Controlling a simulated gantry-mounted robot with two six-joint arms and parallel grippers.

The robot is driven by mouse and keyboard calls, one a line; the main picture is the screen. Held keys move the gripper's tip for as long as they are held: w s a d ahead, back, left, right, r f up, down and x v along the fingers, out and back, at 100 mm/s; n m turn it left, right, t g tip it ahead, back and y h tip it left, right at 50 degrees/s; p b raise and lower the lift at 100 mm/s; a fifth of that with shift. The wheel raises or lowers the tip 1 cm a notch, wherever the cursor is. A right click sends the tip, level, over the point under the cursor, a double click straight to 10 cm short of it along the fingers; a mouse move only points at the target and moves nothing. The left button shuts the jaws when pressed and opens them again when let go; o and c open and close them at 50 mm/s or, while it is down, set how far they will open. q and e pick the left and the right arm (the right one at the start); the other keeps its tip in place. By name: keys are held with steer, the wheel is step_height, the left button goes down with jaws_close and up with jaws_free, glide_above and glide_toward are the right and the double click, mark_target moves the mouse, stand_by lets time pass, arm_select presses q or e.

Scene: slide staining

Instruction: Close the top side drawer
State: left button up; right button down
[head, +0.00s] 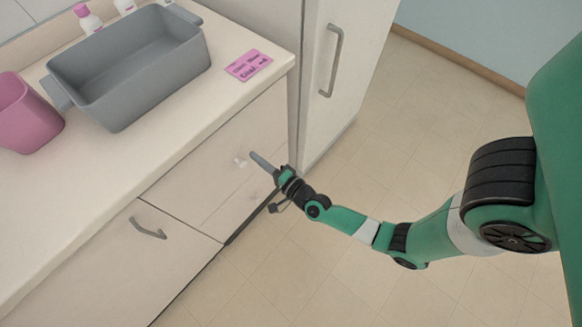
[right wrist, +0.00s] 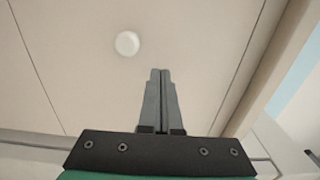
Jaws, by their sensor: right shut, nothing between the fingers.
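The drawer front (head: 205,183) is a pale panel below the counter, with a round white knob (head: 240,161). It looks about flush with the cabinet, and no open drawer interior shows; a small gap cannot be ruled out. My right gripper (head: 253,156) is shut and empty, its fingertips just right of the knob in the head view. In the right wrist view the shut fingers (right wrist: 160,74) point at the pale panel (right wrist: 75,75), with the knob (right wrist: 127,44) ahead and to their left, apart from them. Whether the fingertips touch the panel is unclear. My left gripper is out of view.
The counter holds a grey basin (head: 135,70), a pink container (head: 25,118), a pink card (head: 248,65) and small bottles (head: 87,19). A panel with a bar handle (head: 148,229) adjoins the drawer. A tall cabinet (head: 315,70) stands behind. The floor (head: 360,160) is clear.

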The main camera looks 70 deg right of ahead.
steer(key=p+v, duration=0.2)
steer(key=v, duration=0.7)
steer(key=shift+s+a, duration=0.15)
steer(key=shift+s, duration=0.15)
